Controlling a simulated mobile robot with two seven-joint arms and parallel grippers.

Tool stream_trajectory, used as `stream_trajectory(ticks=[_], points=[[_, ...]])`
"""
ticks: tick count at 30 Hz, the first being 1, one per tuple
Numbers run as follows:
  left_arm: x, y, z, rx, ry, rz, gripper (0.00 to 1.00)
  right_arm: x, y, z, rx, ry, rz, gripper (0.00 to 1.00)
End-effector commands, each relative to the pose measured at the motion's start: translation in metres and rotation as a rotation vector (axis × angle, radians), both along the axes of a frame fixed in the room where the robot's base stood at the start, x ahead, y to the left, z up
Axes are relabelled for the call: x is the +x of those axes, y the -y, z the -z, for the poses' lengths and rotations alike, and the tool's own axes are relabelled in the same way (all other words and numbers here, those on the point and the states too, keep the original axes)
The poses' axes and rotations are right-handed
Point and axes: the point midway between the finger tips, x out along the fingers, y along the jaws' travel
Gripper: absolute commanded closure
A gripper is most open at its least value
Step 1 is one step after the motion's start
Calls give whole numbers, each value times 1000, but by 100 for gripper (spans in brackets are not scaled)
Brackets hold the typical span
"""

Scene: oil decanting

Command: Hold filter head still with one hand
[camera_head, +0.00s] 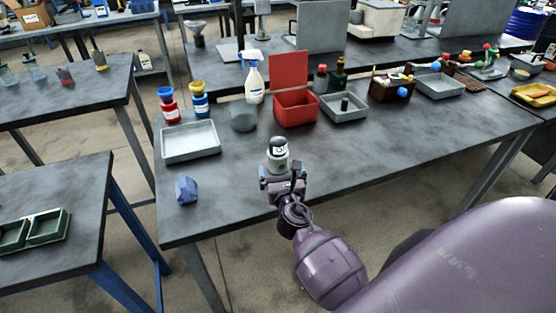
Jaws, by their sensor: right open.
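A small grey-white cylinder with a dark opening or band near its top (277,152), likely the filter head, stands upright near the front edge of the dark table (370,150). My right gripper (280,172) is open just in front of it, with a finger toward each side of its lower part. I cannot tell whether the fingers touch it. The gripper hides its base. My left gripper is not in view.
A blue faceted block (186,190) and a pale tray (190,141) are to the left. The table right of the gripper is clear.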

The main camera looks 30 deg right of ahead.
Motion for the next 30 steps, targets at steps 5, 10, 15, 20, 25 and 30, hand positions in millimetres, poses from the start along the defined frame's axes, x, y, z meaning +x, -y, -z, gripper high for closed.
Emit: stream_trajectory(ticks=[5, 10, 15, 20, 25, 30], points=[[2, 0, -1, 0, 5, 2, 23, 23, 10, 0, 3, 1, 0, 1], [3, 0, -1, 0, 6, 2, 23, 31, 14, 0, 5, 1, 0, 1], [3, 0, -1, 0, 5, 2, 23, 45, 25, -1, 5, 2, 1, 1], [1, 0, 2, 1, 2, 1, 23, 63, 36, -1, 5, 2, 1, 1], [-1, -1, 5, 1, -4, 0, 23, 74, 42, 0, 6, 2, 0, 1], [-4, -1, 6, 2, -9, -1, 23, 75, 42, 0, 6, 2, 0, 1]])
